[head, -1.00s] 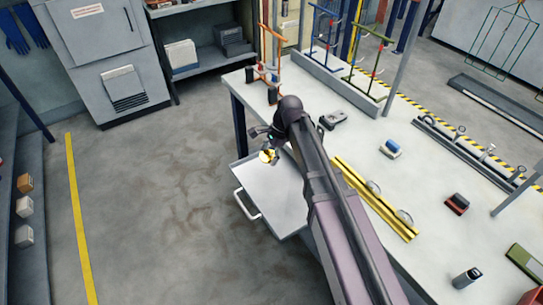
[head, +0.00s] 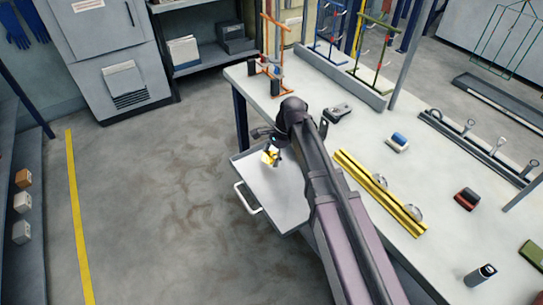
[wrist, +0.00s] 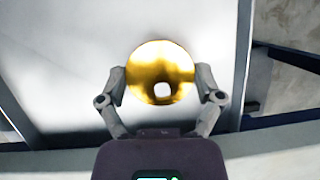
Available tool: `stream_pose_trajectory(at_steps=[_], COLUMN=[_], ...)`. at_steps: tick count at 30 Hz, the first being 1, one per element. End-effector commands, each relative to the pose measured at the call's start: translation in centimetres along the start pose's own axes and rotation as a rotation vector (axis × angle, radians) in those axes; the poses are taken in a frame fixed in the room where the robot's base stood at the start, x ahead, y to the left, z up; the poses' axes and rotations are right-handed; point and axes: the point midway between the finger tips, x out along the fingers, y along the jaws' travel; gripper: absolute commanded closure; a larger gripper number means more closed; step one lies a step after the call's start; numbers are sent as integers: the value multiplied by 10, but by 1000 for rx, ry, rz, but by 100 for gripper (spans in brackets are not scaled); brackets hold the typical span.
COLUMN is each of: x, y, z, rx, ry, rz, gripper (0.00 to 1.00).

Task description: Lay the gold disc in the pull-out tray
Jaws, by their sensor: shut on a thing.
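In the head view the gold disc (head: 269,157) shows small at the tip of my gripper (head: 271,150). The pull-out tray (head: 277,208) is a pale sheet with a rim and a white handle, sticking out from the bench side. The disc is over the tray's far part; I cannot tell whether it touches the tray.
The white bench (head: 335,148) lies right of the tray. On it are a yellow rail (head: 378,192) with clear discs, a grey block (head: 337,113), an orange rack (head: 272,55) and a blue-topped block (head: 398,140). Open floor (head: 150,200) lies to the left.

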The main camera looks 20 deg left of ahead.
Motion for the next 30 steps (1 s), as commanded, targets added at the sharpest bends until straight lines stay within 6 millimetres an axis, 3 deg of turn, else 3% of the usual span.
stream_pose_trajectory(at_steps=[18,19,20,21,30], x=[9,9,9,9,9], y=[0,0,0,0,0], z=[-4,-4,-4,-4,-4], rx=[0,0,0,0,0], ry=[0,0,0,0,0], rz=[0,0,0,0,0], gripper=[63,13,4,0,0])
